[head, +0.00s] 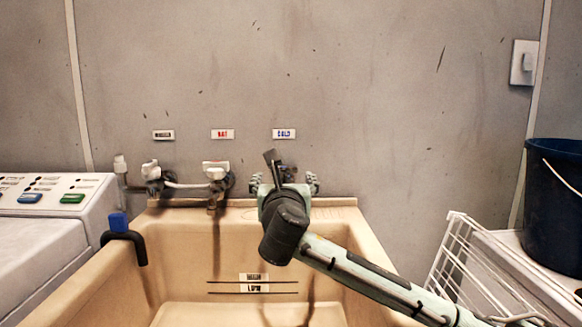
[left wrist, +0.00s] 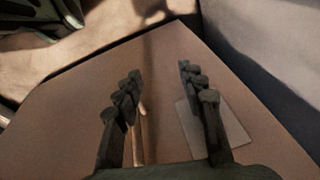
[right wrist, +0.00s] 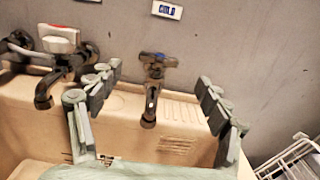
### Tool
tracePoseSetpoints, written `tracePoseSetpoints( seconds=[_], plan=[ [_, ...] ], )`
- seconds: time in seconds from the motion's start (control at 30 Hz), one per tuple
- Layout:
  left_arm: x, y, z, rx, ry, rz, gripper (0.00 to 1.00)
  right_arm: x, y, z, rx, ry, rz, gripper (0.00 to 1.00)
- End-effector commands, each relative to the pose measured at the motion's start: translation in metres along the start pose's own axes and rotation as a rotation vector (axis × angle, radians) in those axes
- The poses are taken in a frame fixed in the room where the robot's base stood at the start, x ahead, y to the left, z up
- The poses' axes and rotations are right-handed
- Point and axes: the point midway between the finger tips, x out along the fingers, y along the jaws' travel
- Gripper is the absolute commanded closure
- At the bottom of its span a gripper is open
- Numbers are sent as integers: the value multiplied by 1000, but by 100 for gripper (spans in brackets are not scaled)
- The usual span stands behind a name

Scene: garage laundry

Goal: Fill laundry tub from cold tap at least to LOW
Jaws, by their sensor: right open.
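The beige laundry tub (head: 180,235) stands against the wall. Inside its back wall are two dark lines with a LOW label (head: 254,288) by the lower one; no clear water surface shows. The COLD label (head: 284,134) is on the wall. My right gripper (head: 284,184) reaches to the wall below it and mostly hides the cold tap in the head view. In the right wrist view the cold tap (right wrist: 152,75) shows between the spread, empty fingers, apparently untouched. I cannot tell whether water runs. My left gripper (left wrist: 162,85) is open and empty above a brown surface, outside the head view.
The HOT-labelled tap (head: 216,172) and another tap (head: 151,174) are to the left. A dark hook-shaped hose with a blue top (head: 118,224) hangs over the tub's left rim. A washing machine (head: 50,225) stands left. A white wire rack (head: 468,265) and dark blue bucket (head: 555,215) are right.

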Motion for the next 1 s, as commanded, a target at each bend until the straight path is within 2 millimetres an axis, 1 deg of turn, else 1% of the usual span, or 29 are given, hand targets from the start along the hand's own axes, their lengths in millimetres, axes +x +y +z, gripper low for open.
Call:
tracePoseSetpoints(
  seconds=[0.13, 0.33, 0.5, 0.63, 0.87, 0.93, 1.0],
  plan=[
    [2, 0, 8, 4, -11, -1, 60, 16, 0, 1, 0, 1, -3, 22],
    [14, 4, 33, 19, -45, 1, 60, 49, -1, 1, 0, 1, -3, 22],
    [21, 5, 41, 27, -51, 1, 60, 69, 0, 1, 0, 0, -1, 22],
    [24, 3, 40, 30, -50, -3, 60, 76, 0, 1, 1, 0, -1, 22],
    [24, -1, 29, 31, -32, -8, 60, 77, 0, 0, 1, 0, -1, 22],
    [24, -1, 28, 31, -30, -9, 60, 77, 0, 0, 1, 0, -1, 29],
    [23, -1, 28, 31, -31, -9, 60, 77, 0, 0, 1, 0, -1, 37]
  ],
)
